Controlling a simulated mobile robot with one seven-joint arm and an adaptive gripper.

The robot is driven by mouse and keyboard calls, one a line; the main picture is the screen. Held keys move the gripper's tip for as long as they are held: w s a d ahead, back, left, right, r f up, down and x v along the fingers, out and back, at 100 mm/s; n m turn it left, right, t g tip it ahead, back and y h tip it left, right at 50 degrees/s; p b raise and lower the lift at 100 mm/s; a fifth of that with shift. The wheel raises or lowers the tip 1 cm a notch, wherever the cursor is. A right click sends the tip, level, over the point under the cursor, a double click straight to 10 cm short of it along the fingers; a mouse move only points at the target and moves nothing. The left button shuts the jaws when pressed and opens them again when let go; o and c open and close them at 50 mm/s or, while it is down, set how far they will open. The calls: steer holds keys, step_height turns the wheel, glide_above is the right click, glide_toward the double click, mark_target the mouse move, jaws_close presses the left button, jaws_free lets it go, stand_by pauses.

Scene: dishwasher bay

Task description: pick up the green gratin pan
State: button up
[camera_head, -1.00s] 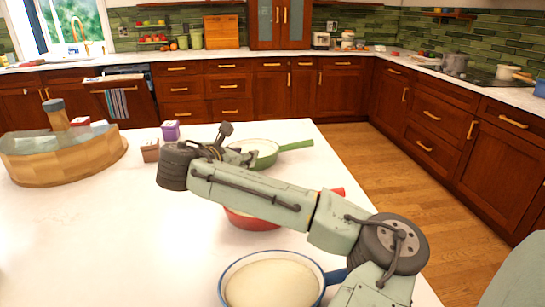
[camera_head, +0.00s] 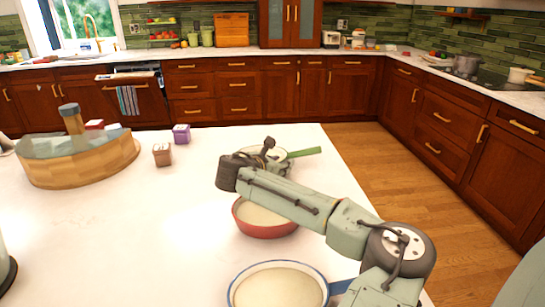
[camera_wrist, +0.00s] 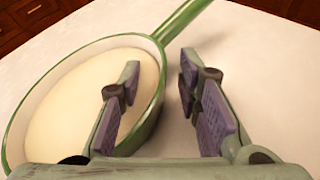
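The green gratin pan (camera_head: 304,152) sits on the white counter, its green handle pointing right. My arm partly covers its bowl in the head view. In the wrist view the pan (camera_wrist: 68,92) fills the left side, with a cream inside and a green rim. Its handle (camera_wrist: 182,18) runs to the upper right. My gripper (camera_wrist: 160,76) is open and empty. Its left finger shows over the pan's inside and its right finger outside, so the near rim lies between them in the picture. I cannot tell how high the fingertips are. My gripper also shows in the head view (camera_head: 272,153).
A red pan (camera_head: 266,231) and a blue-rimmed pan (camera_head: 238,278) stand nearer on the counter (camera_head: 130,235), partly under my arm. A wooden boat-shaped piece (camera_head: 85,168), a brown box (camera_head: 162,155) and a purple box (camera_head: 181,134) are at left. The middle-left counter is clear.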

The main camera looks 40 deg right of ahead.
steer(key=shift+w+d+f, duration=0.1)
steer(key=shift+d, duration=0.05)
steer(key=shift+c, duration=0.5)
jaws_close()
stand_by(0.4)
